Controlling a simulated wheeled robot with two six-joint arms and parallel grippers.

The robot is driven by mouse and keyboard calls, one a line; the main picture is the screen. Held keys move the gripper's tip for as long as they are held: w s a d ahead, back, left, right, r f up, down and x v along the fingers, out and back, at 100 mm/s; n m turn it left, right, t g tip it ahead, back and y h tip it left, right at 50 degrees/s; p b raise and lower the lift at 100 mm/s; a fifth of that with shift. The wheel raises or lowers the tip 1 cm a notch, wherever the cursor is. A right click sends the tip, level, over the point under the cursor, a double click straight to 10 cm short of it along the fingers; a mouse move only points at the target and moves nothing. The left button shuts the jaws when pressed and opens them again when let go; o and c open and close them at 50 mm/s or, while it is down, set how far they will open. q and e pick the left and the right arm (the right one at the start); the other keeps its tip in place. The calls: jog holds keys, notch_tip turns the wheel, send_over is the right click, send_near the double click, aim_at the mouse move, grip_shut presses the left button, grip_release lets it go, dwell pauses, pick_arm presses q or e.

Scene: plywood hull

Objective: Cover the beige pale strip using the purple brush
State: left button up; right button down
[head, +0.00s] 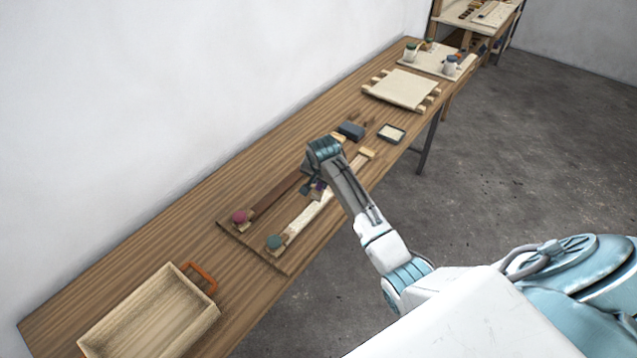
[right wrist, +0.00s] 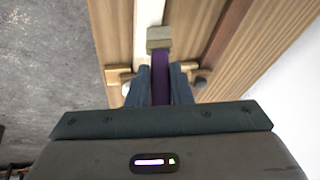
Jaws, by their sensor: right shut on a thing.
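My right gripper (head: 312,188) is over the long plywood panel on the bench, shut on the purple brush (right wrist: 160,88). The purple handle stands between the two fingers in the right wrist view, and its pale beige head (right wrist: 158,38) points away from me. The pale strip (head: 307,217) runs along the right part of the panel, beside a dark brown strip (head: 272,193). In the wrist view the pale strip (right wrist: 149,12) shows just beyond the brush head, in line with it. I cannot tell whether the head touches the strip. My left gripper is not in view.
A pink knob (head: 239,217) and a green knob (head: 274,242) sit at the strips' near ends. A dark block (head: 351,131) and a small dark-rimmed tray (head: 398,127) lie beyond. A wooden tray (head: 187,330) with orange handles stands at the near left.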

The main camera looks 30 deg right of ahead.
jog(key=shift+w+d, duration=0.25)
jog(key=shift+d, duration=0.4)
jog(key=shift+w+d, duration=0.2)
jog(key=shift+d, duration=0.35)
jog(key=shift+w+d, duration=0.2)
jog(key=shift+d, duration=0.3)
jog(key=shift+d, duration=0.1)
jog(key=shift+w+d, duration=0.4)
jog(key=shift+d, duration=0.45)
notch_tip(320, 180, up, 6)
jog(key=shift+f, duration=0.1)
